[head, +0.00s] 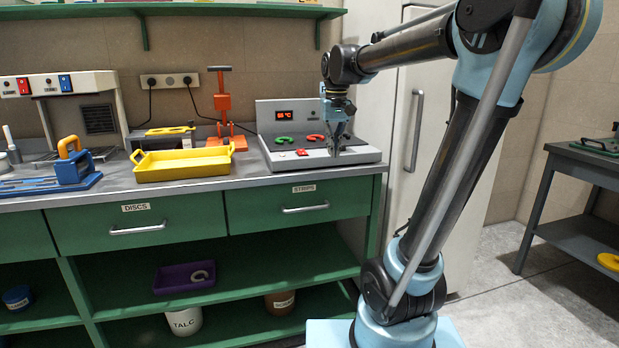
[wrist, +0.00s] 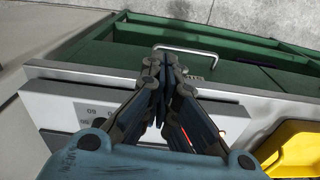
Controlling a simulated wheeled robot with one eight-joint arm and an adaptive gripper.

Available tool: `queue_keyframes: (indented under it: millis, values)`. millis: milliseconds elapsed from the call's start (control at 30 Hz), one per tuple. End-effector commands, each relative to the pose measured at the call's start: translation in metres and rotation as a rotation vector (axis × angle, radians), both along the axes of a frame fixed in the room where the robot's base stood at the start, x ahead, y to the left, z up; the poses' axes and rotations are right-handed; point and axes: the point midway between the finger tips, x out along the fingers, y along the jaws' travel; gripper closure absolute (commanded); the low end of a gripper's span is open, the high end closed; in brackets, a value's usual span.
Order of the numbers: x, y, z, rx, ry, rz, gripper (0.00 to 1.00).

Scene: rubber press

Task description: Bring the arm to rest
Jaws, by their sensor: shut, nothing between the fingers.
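My gripper (head: 337,148) is above the right part of the heating unit (head: 351,156) on the counter, pointing down. In the wrist view my gripper (wrist: 164,85) has its fingers together with nothing between them. My arm reaches in from the right and bends over toward the counter. Whether the fingertips touch the unit's top cannot be told.
A green C-shaped piece (head: 284,141) and a red one (head: 316,138) lie on the unit. A yellow tray (head: 183,172) and an orange press (head: 224,105) stand left of it. A tall pale cabinet (head: 391,190) is behind my arm. The floor at right is clear.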

Motion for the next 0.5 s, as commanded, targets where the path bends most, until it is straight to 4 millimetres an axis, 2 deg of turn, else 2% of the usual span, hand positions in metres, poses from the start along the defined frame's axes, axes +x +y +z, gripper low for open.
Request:
queue_keyframes:
  millis: [33, 200, 500]
  values:
    - [-0.014, -0.011, -0.009, 0.001, -0.006, -0.013, 1.00]
    - [-0.054, -0.040, -0.041, 0.006, -0.029, -0.043, 1.00]
    - [-0.124, -0.080, -0.108, 0.009, -0.070, -0.098, 1.00]
